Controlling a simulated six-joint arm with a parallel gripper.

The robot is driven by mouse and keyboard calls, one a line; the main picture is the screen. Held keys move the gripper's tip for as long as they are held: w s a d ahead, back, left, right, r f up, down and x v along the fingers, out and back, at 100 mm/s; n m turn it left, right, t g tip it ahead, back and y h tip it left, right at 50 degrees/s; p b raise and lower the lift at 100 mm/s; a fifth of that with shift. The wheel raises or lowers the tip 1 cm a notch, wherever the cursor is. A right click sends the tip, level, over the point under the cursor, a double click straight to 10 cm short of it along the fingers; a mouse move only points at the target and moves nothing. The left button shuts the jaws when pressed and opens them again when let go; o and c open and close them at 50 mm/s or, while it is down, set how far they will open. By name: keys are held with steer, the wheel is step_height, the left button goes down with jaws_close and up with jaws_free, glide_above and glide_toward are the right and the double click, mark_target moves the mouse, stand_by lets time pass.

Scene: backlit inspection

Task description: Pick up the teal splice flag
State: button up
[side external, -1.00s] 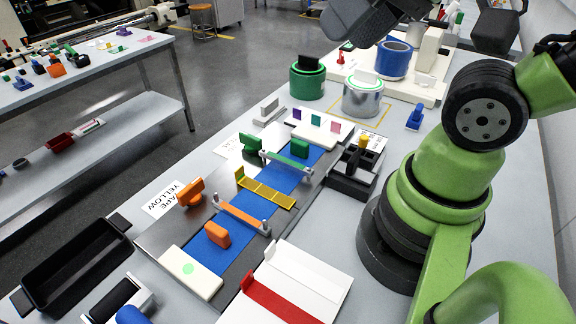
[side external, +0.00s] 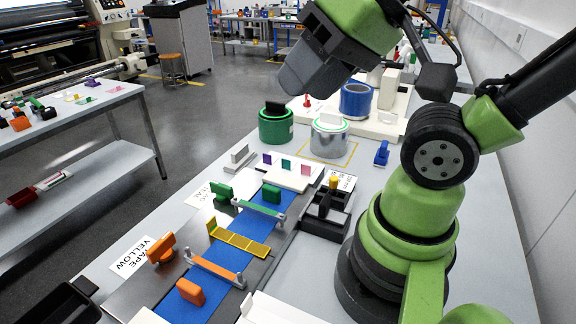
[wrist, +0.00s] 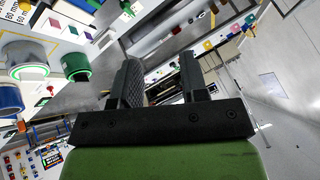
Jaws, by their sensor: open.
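The teal splice flag (side external: 286,164) stands upright on a white block (side external: 290,175), between a purple flag (side external: 267,158) and a pink flag (side external: 306,170). In the side view my gripper (side external: 290,80) is high up, above and behind the block, well apart from the flag. In the wrist view my gripper (wrist: 159,75) is open, with nothing between its two dark fingers.
A green can (side external: 276,126) and a silver can (side external: 329,138) stand just behind the block. A dark organiser (side external: 325,215) is to its right. In front lies a blue strip (side external: 230,247) with green, yellow and orange pieces. A small grey holder (side external: 240,158) is to the left.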

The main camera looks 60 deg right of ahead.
steer(key=shift+c, duration=0.6)
steer(key=n+g+h, duration=0.2)
steer(key=n+g, duration=0.2)
steer(key=g, duration=0.3)
glide_above(286, 161)
step_height(286, 161, down, 22)
steer(key=shift+f, duration=0.1)
step_height(286, 161, down, 6)
steer(key=shift+d+r, duration=0.1)
